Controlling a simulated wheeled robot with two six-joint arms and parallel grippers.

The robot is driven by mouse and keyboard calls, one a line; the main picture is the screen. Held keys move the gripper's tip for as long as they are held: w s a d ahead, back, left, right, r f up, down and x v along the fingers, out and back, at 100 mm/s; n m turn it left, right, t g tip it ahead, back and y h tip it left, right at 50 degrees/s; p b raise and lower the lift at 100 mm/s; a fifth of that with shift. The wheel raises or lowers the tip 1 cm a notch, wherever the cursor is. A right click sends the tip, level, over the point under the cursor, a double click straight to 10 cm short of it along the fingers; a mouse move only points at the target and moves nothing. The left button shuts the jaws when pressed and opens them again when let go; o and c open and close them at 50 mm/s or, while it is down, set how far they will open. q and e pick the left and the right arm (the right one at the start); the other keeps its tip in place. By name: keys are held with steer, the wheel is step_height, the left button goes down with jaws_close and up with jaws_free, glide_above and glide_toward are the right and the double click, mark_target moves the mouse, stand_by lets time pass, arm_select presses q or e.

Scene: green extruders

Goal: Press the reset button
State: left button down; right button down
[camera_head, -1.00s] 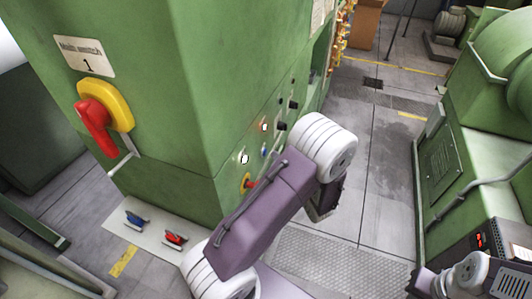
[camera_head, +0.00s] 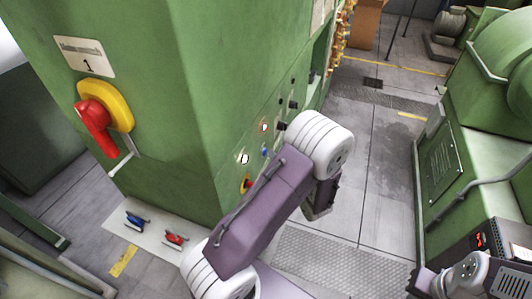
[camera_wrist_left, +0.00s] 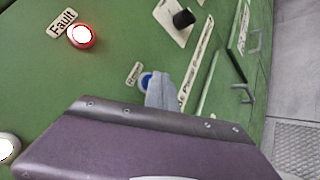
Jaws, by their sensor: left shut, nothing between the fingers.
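The blue button (camera_wrist_left: 146,80) is on the green cabinet panel in the left wrist view, with a small label (camera_wrist_left: 134,73) beside it, too blurred to read surely. In the head view it shows as a small blue spot (camera_head: 264,150) on the cabinet's right face. My left gripper (camera_wrist_left: 155,84) is shut and empty. Its grey fingertips overlap the right part of the button in the wrist view; I cannot tell whether they touch it. In the head view my left arm hides the fingers.
A lit red Fault lamp (camera_wrist_left: 82,36), a black knob (camera_wrist_left: 183,19) and a white lamp (camera_wrist_left: 8,147) surround the button. A red-and-yellow main switch (camera_head: 104,117) is on the cabinet's left face. Green machinery (camera_head: 485,165) stands right, across a clear aisle (camera_head: 370,180).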

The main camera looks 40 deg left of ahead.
arm_select(q)
steer(key=shift+s+a, duration=0.1)
steer(key=shift+a, duration=0.2)
stand_by(0.5)
steer(key=shift+w+d, duration=0.2)
steer(key=shift+d, duration=0.6)
steer(key=d, duration=0.2)
steer(key=w+d+p, duration=0.1)
steer(key=d, duration=0.1)
steer(key=shift+w+d, duration=0.1)
steer(key=shift+d, duration=0.3)
stand_by(0.4)
